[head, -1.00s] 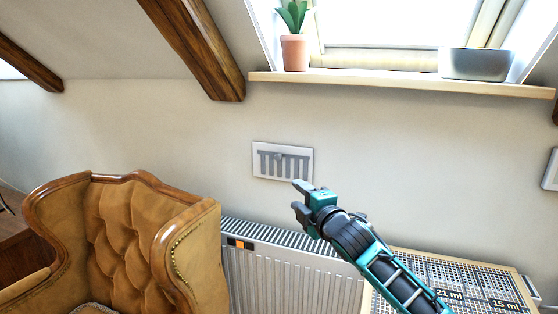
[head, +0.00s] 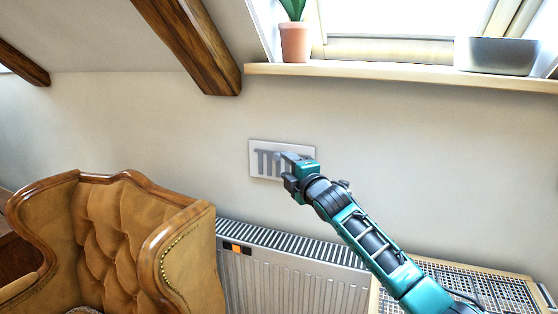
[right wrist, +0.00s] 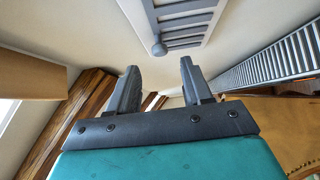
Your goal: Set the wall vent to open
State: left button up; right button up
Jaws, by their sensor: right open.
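The wall vent (head: 264,162) is a pale plate with grey vertical slats, set in the wall above the radiator. In the right wrist view the vent (right wrist: 182,22) shows at the top, with a small round grey knob (right wrist: 158,48) on its slats. My right gripper (head: 283,168) is in front of the vent's right part in the head view and hides some of it. In the right wrist view its two fingers (right wrist: 160,88) stand apart with nothing between them. The knob lies beyond the fingertips, apart from them. My left gripper is not in view.
A radiator (head: 290,275) stands below the vent, with a perforated cover (head: 470,280) to its right. A brown tufted armchair (head: 115,235) stands at the left. A window sill (head: 400,76) above holds a potted plant (head: 294,42) and a grey bin (head: 495,55).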

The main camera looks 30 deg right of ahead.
aim_at(278, 158)
jog(key=shift+w+d, duration=0.15)
jog(key=shift+w, duration=3.05)
jog(key=shift+c, duration=0.5)
grip_shut()
